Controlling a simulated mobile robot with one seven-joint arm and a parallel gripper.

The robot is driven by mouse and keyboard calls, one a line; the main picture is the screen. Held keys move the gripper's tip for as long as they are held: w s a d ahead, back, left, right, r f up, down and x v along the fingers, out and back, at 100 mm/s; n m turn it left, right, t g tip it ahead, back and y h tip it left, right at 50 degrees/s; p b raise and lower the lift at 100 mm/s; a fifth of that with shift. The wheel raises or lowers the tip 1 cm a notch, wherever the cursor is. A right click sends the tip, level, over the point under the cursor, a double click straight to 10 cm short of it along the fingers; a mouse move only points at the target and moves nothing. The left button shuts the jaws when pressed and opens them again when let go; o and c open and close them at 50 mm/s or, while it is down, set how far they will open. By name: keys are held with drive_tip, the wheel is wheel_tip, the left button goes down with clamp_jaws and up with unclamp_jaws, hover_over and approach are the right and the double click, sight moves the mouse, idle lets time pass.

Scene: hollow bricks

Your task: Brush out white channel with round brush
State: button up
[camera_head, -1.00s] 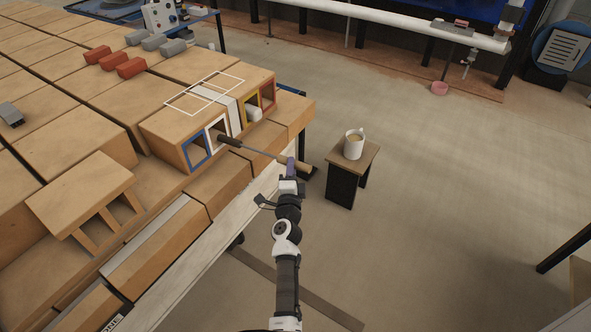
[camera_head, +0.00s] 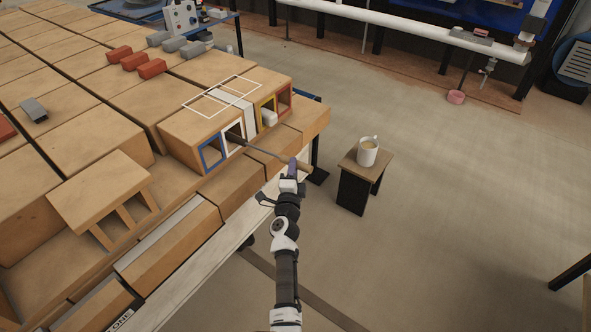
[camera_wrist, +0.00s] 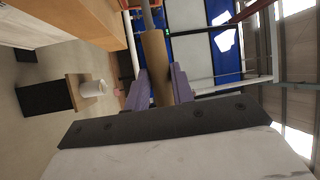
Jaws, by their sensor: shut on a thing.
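The hollow brick block (camera_head: 185,128) lies at the table edge, with blue, white, yellow and red framed openings along its front. The white channel (camera_head: 243,131) is second from the left. My gripper (camera_head: 292,168) is shut on the tan handle of the round brush (camera_head: 268,153), right of the block. The brush's thin shaft points left toward the white opening. Its dark head appears at or inside that mouth; how deep is unclear. In the wrist view, purple fingers (camera_wrist: 161,88) clasp the tan handle (camera_wrist: 155,58); the brush head is out of view.
A pale piece (camera_head: 269,118) sits in the yellow-framed opening (camera_head: 262,105). A small stool (camera_head: 352,190) with a white mug (camera_head: 367,152) stands right of my arm. Red bricks (camera_head: 150,69) and grey bricks (camera_head: 192,49) lie on the bricks behind. Floor at right is clear.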

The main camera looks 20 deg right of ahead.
sight(273, 155)
drive_tip(key=shift+w+a+p, duration=0.15)
drive_tip(key=shift+w+a, duration=0.7)
drive_tip(key=shift+w, duration=0.25)
drive_tip(key=shift+w+a+p, duration=0.15)
drive_tip(key=shift+w+a, duration=0.75)
drive_tip(key=shift+w, duration=0.25)
drive_tip(key=shift+w+a+p, duration=0.15)
drive_tip(key=shift+w+a, duration=0.7)
drive_tip(key=shift+w, duration=0.25)
drive_tip(key=s+d, duration=0.5)
drive_tip(key=s, duration=0.1)
drive_tip(key=shift+s+d+b, duration=0.15)
drive_tip(key=shift+s+b, duration=0.25)
drive_tip(key=shift+w, duration=0.1)
drive_tip(key=shift+w+a+p, duration=0.15)
drive_tip(key=shift+w+a, duration=0.75)
drive_tip(key=shift+w, duration=0.2)
drive_tip(key=shift+w+a+p, duration=0.2)
drive_tip(key=shift+w+a, duration=0.65)
drive_tip(key=shift+w, duration=0.25)
drive_tip(key=shift+w+a+p, duration=0.15)
drive_tip(key=shift+w+a, duration=0.75)
drive_tip(key=shift+w, duration=0.2)
drive_tip(key=shift+s, duration=0.1)
